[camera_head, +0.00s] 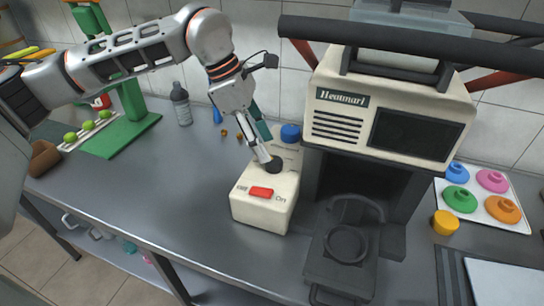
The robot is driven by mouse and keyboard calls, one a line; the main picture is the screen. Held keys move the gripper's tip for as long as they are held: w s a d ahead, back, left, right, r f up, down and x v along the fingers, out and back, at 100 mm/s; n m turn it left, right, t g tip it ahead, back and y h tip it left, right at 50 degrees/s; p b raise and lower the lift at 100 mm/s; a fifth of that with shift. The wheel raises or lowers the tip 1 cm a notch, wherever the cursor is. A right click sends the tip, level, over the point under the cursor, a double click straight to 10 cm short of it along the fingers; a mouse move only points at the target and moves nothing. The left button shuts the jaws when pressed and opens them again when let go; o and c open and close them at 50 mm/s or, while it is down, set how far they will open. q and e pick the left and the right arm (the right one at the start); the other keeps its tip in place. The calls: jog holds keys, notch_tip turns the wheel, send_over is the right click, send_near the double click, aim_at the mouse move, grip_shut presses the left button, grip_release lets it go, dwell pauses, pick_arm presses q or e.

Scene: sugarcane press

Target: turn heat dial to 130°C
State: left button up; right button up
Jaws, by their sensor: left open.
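A beige control box (262,212) stands on the grey counter, left of the press. It has a red switch (261,191) with "ON" printed at its right side. A dark round dial (276,167) sits on the top of the box, behind the switch. My left gripper (264,158) reaches down from the upper left with its fingertips at the dial, open. Whether the fingers touch the dial or straddle it I cannot tell. The dial's markings and pointer are too small or hidden to read. My right gripper is not in view.
The beige "Heatmarl" press (393,110) stands close right of the box. A blue knob-like piece (290,132) is just behind the dial. A grey bottle (181,104) and a green stand (130,100) are at the left. The counter (150,195) left of the box is clear.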

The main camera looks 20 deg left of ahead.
aim_at(273, 160)
pick_arm(q)
jog(key=x, duration=0.5)
jog(key=shift+f, duration=0.15)
jog(key=c, duration=1.1)
